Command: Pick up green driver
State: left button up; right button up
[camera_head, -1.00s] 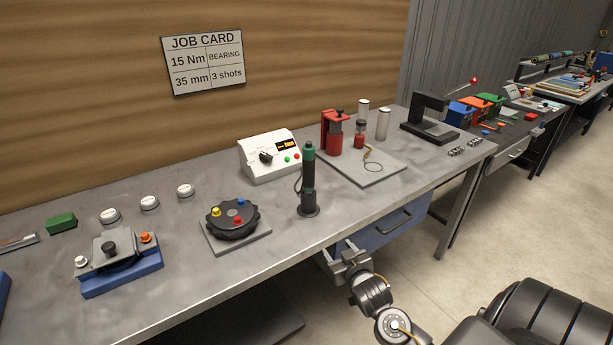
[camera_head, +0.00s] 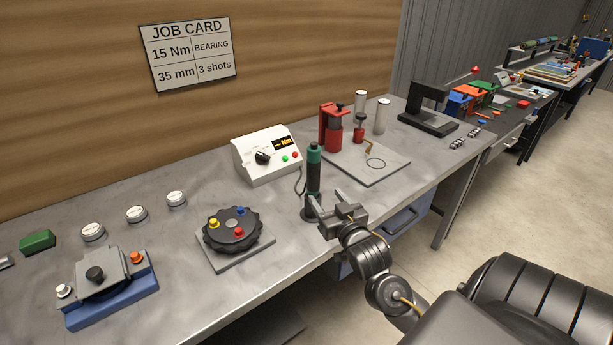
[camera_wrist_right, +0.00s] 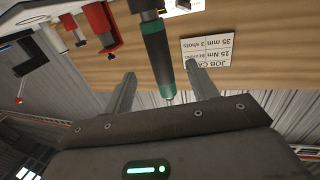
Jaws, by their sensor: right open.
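The green driver (camera_head: 314,168) stands upright in a dark round base (camera_head: 309,212) near the front edge of the workbench. It has a green top and a black body. My right gripper (camera_head: 328,199) is open just to the right of the driver's lower part. In the right wrist view, which is upside down, the driver (camera_wrist_right: 158,52) lies across the gap between the two spread fingers (camera_wrist_right: 160,74). I cannot tell whether it is fully between them. Neither finger appears closed on it. My left gripper is out of view.
A white controller box (camera_head: 267,157) stands behind the driver. A black knobbed dial fixture (camera_head: 232,229) is to its left. A grey plate (camera_head: 385,165) and red tool (camera_head: 333,127) are to the right.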

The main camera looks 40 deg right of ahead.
aim_at(316, 180)
jog(key=x, duration=0.1)
jog(key=p+x, duration=0.1)
jog(key=x, duration=0.3)
jog(key=shift+s+d+r, duration=0.1)
jog(key=shift+s+d, duration=0.05)
jog(key=shift+d, duration=0.1)
jog(key=shift+w+r+p, duration=0.3)
jog(key=shift+p, duration=0.15)
jog(key=p+x, duration=0.1)
jog(key=x, duration=0.3)
jog(key=shift+p, duration=0.3)
jog(key=shift+w+d+f, duration=0.1)
jog(key=shift+w+f, duration=0.05)
jog(key=shift+w, duration=0.2)
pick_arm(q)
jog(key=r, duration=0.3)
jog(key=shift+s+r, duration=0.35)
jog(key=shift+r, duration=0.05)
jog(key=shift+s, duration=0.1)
